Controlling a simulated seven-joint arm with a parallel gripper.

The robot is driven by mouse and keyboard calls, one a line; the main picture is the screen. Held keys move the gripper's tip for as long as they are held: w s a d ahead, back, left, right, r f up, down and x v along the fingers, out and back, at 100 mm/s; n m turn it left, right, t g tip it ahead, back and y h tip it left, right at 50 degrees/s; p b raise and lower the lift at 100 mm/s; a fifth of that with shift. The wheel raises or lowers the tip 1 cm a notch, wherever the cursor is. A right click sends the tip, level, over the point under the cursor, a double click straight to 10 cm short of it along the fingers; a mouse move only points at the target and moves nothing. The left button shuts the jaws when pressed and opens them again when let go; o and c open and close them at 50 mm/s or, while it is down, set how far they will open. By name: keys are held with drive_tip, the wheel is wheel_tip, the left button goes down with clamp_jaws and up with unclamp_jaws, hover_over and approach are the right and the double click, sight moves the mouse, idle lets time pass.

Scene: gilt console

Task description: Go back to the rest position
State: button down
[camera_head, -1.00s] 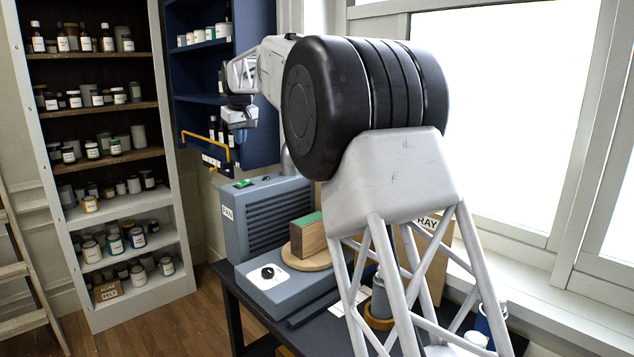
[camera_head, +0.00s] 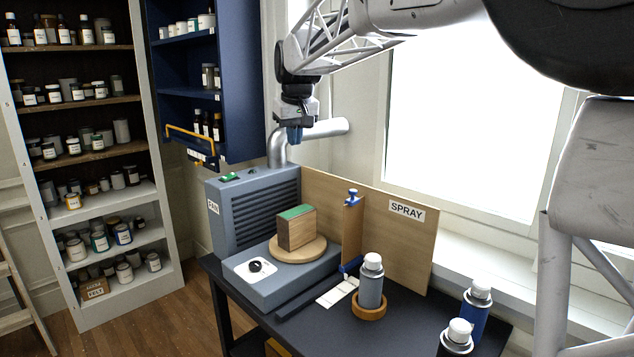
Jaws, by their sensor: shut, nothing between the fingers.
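My gripper (camera_head: 295,136) hangs at the end of my arm in the upper middle of the head view, pointing down. It is shut with nothing in it. It is high above the table, in front of the grey pipe and well clear of the things below. My arm reaches in from the upper right across the window.
A black table (camera_head: 405,325) holds a grey fan unit (camera_head: 222,225), a wooden block (camera_head: 296,230) on a round turntable (camera_head: 312,252), a SPRAY board (camera_head: 405,245) and several spray cans, one (camera_head: 371,283) in a wooden ring. A blue cabinet (camera_head: 245,90) hangs behind. Shelves of jars (camera_head: 150,200) stand left.

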drive_tip(key=s+d+f+m, duration=0.2)
drive_tip(key=s+d+f, duration=0.1)
drive_tip(key=s+d, duration=0.8)
drive_tip(key=s+d+f+m, duration=0.1)
drive_tip(key=s+d+f, duration=0.3)
drive_tip(key=s, duration=0.8)
drive_tip(key=s+d+f+m, duration=0.1)
drive_tip(key=s+d+f, duration=0.3)
drive_tip(key=s+f, duration=0.5)
drive_tip(key=s+d+f+m+h, duration=0.1)
drive_tip(key=s+d+f, duration=0.4)
drive_tip(key=s, duration=1)
drive_tip(key=shift+f+m, duration=0.4)
drive_tip(key=shift+f, duration=0.45)
drive_tip(key=shift+w, duration=0.15)
